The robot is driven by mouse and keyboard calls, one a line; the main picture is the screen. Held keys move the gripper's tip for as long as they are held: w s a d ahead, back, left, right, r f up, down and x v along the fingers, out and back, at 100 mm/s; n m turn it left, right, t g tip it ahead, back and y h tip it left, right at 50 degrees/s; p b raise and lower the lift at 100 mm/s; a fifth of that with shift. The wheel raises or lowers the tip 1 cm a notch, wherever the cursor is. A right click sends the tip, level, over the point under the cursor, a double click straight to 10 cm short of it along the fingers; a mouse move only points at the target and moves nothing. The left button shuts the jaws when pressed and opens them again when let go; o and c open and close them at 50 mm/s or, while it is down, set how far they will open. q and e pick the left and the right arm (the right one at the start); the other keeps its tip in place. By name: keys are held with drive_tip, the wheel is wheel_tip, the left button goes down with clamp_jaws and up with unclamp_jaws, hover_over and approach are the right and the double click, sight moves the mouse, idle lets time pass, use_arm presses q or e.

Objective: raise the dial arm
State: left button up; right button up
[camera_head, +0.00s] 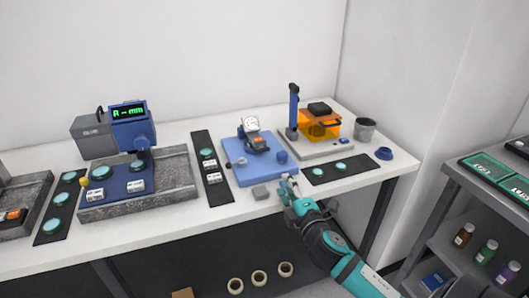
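A dial gauge (251,124) with a round white face stands on a blue base plate (236,172) in the middle of the bench. A dark and blue arm piece (258,142) sits just below the dial, and a small silvery part (239,162) lies to its left. A blue knob (281,156) is on the plate's right side. My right gripper (287,182) is at the plate's front right corner, just in front of the knob. Its fingers are too small to tell open from shut. My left gripper is out of view.
A small grey block (260,192) lies left of my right gripper. A dark mat (339,169) with teal discs is to the right, before an orange box (319,126) on a stand. A display instrument (131,127) stands left. A shelf cart (470,200) is far right.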

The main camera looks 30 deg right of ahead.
drive_tip(key=p, duration=0.1)
approach(264, 149)
drive_tip(key=shift+n, duration=0.3)
drive_tip(key=x, duration=1)
drive_tip(key=shift+f, duration=0.25)
clamp_jaws()
